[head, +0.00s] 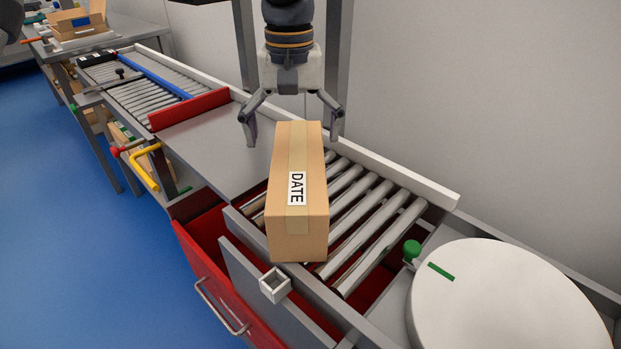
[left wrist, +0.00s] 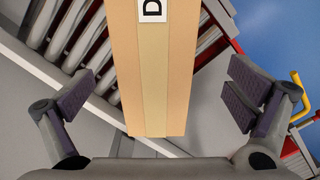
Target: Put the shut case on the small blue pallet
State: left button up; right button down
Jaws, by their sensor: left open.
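The shut case is a long brown cardboard box (head: 308,233) with tape along its top and a white DATE label. It lies on the metal rollers in the head view. It also shows in the left wrist view (left wrist: 185,75), between the fingers. My left gripper (head: 292,128) is open at the far end of the case, one finger to each side. In the left wrist view the open fingers (left wrist: 160,95) stand apart from the case, with gaps on both sides. I cannot make out a small blue pallet. My right gripper is not in view.
A round white disc (head: 505,305) with a green mark is at the lower right, near a green knob (head: 412,249). A red stop plate (head: 189,109) and another roller track (head: 140,92) lie to the left. An open carton (head: 76,25) stands at the far left.

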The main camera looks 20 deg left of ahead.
aim_at(299, 157)
pick_arm(q)
jog(key=f, duration=0.8)
jog(key=shift+d+f, duration=0.3)
jog(key=shift+f, duration=0.1)
jog(key=shift+r, duration=0.1)
jog(key=c, duration=2)
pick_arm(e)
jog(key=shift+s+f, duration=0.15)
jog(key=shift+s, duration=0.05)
pick_arm(q)
jog(key=shift+r, duration=0.1)
